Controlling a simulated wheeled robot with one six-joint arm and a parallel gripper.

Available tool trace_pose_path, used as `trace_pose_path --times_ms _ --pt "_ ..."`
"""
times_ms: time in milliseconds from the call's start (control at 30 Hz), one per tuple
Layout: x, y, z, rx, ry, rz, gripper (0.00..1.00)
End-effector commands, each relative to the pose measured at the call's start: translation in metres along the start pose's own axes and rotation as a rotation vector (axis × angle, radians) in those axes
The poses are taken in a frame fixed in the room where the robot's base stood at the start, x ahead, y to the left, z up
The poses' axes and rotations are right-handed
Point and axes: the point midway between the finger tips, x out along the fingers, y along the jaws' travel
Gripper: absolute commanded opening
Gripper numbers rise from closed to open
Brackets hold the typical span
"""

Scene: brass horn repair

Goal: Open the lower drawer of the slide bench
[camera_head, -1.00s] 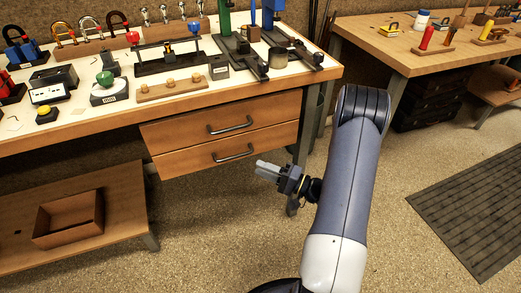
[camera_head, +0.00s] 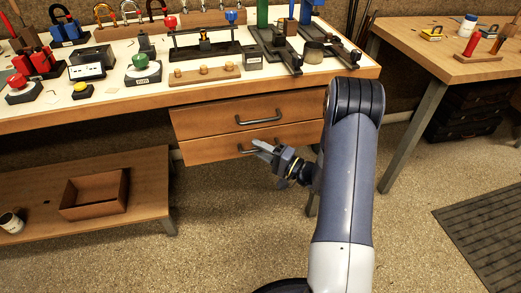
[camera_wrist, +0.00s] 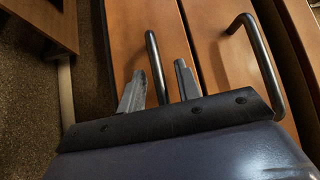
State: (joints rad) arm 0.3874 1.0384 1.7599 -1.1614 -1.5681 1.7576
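The slide bench (camera_head: 130,101) has an upper drawer (camera_head: 200,121) and a lower drawer (camera_head: 208,150), both wooden and looking shut. The upper drawer has a dark bar handle (camera_head: 258,119). The lower handle (camera_head: 243,150) is partly hidden behind my gripper (camera_head: 262,147). In the wrist view, my gripper (camera_wrist: 160,85) is open, with one finger on each side of the lower handle (camera_wrist: 153,58). The handle bar shows between the fingertips; I cannot tell whether they touch it. The upper handle (camera_wrist: 262,60) lies to the right of the fingers.
Tools and fixtures crowd the bench top, including a wooden block with knobs (camera_head: 205,75). A low shelf (camera_head: 148,185) at left holds an open cardboard box (camera_head: 95,194). A second table (camera_head: 415,48) stands at right. The floor (camera_head: 220,240) before the drawers is clear.

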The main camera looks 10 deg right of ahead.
Motion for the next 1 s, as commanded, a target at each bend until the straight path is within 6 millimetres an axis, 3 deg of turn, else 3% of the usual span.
trace_pose_path --times_ms 233,600,1000 --pt "0.0003 -0.0002 -0.0002 0.000 0.000 0.000 0.31" --pt "0.0001 -0.0002 -0.0001 0.000 0.000 0.000 0.01" --pt "0.0000 0.0000 0.0000 0.000 0.000 0.000 0.00"
